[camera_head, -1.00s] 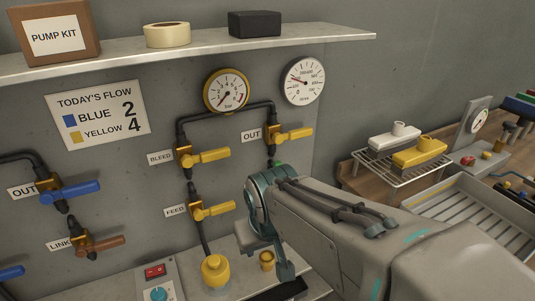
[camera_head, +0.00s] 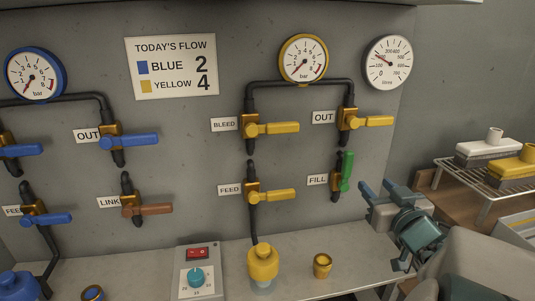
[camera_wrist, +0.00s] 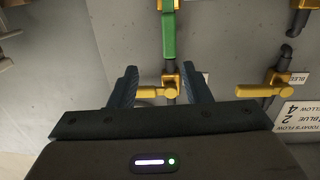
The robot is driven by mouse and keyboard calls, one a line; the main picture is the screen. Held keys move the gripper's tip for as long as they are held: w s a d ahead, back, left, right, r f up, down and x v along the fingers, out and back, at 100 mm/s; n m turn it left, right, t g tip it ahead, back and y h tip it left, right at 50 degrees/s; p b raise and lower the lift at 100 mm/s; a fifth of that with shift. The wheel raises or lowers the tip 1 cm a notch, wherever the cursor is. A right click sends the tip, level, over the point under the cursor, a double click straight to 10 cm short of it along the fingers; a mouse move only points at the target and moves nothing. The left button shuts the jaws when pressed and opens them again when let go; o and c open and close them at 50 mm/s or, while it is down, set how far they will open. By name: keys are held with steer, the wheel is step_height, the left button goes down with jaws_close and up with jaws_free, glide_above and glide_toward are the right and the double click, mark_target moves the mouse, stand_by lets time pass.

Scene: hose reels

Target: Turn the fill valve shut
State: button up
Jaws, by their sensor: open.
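The fill valve's green handle (camera_head: 347,170) stands upright, in line with its pipe, beside the FILL label (camera_head: 317,180). In the wrist view, which is upside down, the green handle (camera_wrist: 169,38) is at the top centre, beyond my fingertips. My gripper (camera_head: 380,190) is to the right of the fill valve in the head view, apart from it. In the wrist view my gripper (camera_wrist: 161,85) is open, with nothing held. The yellow OUT valve (camera_wrist: 171,82) shows between the fingers there; I cannot tell its distance from them.
The yellow OUT handle (camera_head: 372,121) is just above the fill valve, and the FEED handle (camera_head: 272,196) is to its left. A rack (camera_head: 485,175) is at right.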

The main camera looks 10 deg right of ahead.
steer(key=y, duration=0.1)
steer(key=p, duration=0.7)
glide_toward(350, 164)
steer(key=w, duration=0.3)
steer(key=shift+n, duration=0.3)
steer(key=w, duration=0.4)
steer(key=w+b, duration=0.1)
steer(key=w, duration=0.3)
steer(key=shift+a+f, duration=0.1)
steer(key=shift+a, duration=0.1)
jaws_close()
